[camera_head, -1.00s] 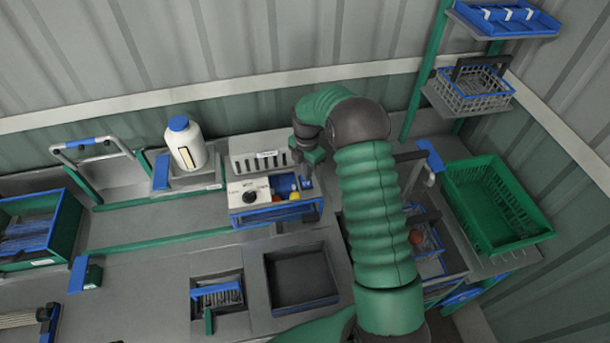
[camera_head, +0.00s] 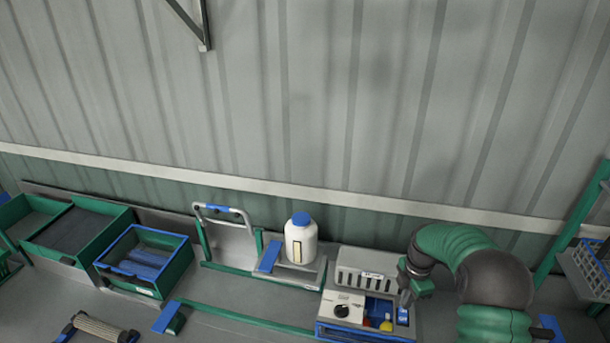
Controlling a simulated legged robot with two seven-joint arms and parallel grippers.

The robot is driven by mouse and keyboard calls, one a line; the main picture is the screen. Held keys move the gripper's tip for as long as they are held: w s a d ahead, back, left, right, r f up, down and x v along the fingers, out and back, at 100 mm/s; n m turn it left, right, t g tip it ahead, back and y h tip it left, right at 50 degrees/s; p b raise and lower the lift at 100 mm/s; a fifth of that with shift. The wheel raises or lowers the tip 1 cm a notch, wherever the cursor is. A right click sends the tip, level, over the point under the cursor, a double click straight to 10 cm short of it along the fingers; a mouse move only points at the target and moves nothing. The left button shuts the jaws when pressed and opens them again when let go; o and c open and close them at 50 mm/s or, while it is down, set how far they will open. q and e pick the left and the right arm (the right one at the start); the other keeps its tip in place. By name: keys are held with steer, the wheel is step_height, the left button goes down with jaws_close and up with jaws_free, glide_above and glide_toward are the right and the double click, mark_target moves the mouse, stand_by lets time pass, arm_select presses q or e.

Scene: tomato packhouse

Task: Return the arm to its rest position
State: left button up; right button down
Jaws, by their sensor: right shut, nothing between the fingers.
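My right arm, green and dark grey, comes in at the lower right in the head view. My right gripper (camera_head: 406,297) points down, shut and empty, at the right end of a blue-framed box (camera_head: 320,325) with a white panel and a black knob (camera_head: 342,310). A red and a yellow item (camera_head: 386,325) lie in the box, just left of the gripper. Whether the fingertips touch the box I cannot tell. My left gripper is not in view.
A white bottle with a blue cap (camera_head: 301,241) stands left of the box. Green crates (camera_head: 187,262) stand further left, and a roller (camera_head: 100,330) lies in front. A wire basket (camera_head: 585,272) is at the right edge.

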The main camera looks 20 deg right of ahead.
steer(key=s+a+f+m+t+b, duration=0.1)
steer(key=s+a+f+m+b, duration=0.2)
steer(key=s+a+m+b, duration=0.3)
steer(key=s+a+f+m+t+b, duration=0.1)
steer(key=s+a+f+m+b, duration=0.3)
steer(key=s+a+m, duration=0.7)
steer(key=a+b, duration=0.2)
steer(key=a, duration=0.4)
steer(key=shift+a+f, duration=0.15)
steer(key=shift+a, duration=0.15)
steer(key=shift+w+d, duration=0.1)
steer(key=shift+d+f, duration=0.1)
steer(key=shift+d, duration=0.2)
